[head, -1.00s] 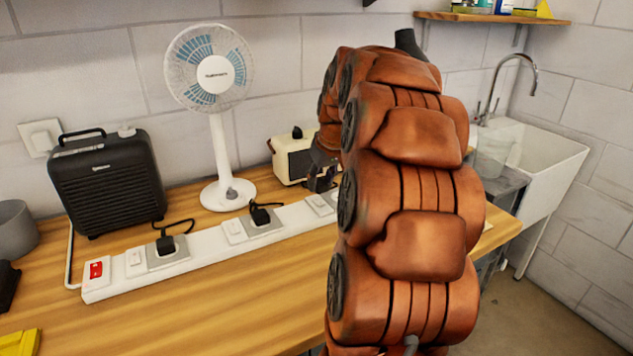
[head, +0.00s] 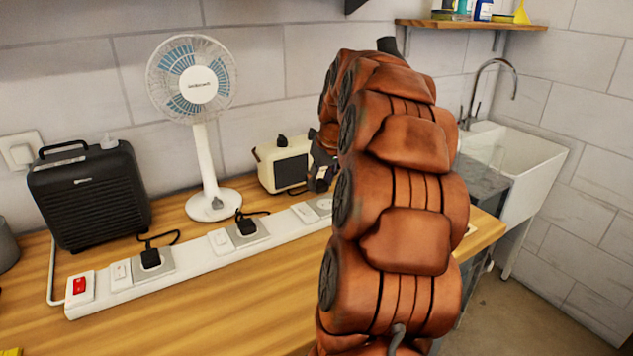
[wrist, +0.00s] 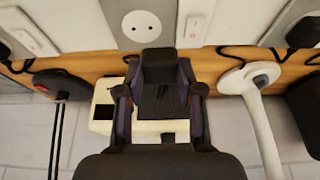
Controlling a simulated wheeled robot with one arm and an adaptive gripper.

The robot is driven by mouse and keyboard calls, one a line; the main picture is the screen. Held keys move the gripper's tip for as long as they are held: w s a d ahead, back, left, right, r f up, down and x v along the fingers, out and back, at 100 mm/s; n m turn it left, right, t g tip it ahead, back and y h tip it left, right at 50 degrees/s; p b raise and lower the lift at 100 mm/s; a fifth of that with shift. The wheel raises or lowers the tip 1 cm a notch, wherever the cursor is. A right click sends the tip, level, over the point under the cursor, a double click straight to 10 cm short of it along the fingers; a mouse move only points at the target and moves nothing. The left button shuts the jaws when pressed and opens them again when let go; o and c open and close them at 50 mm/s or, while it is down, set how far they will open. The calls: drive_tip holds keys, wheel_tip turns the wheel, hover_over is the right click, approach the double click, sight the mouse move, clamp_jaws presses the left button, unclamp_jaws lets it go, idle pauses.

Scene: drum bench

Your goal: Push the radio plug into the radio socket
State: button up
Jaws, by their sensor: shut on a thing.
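My gripper (wrist: 158,90) is shut on the black radio plug (wrist: 158,66), which shows between the two fingers in the wrist view. The radio socket (wrist: 140,25) is a pale grey plate with two round holes, empty, just beyond the plug and slightly left of it. A gap seems to remain between plug and socket; its depth is hard to judge. The plug's pins are hidden. In the head view my gripper (head: 321,175) is small, dark and partly behind my arm, above the far part of the white power strip (head: 190,268). The cream radio (head: 284,165) stands behind it.
Two black plugs (head: 151,258) (head: 246,226) sit in the strip's other sockets, with rocker switches beside them. A white fan (head: 212,205) and a black heater (head: 90,195) stand behind the strip. The wooden bench (head: 220,315) is clear in front. A sink (head: 530,160) is at right.

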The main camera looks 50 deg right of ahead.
sight(325, 202)
drive_tip(key=shift+s+d+r, duration=0.2)
drive_tip(key=shift+d, duration=0.3)
drive_tip(key=shift+s+d+r, duration=0.15)
drive_tip(key=shift+s+d, duration=0.05)
drive_tip(key=shift+d, duration=0.3)
drive_tip(key=shift+f+b, duration=1.85)
drive_tip(key=shift+f, duration=0.9)
idle(2.7)
drive_tip(key=o, duration=1.2)
drive_tip(key=v, duration=1.2)
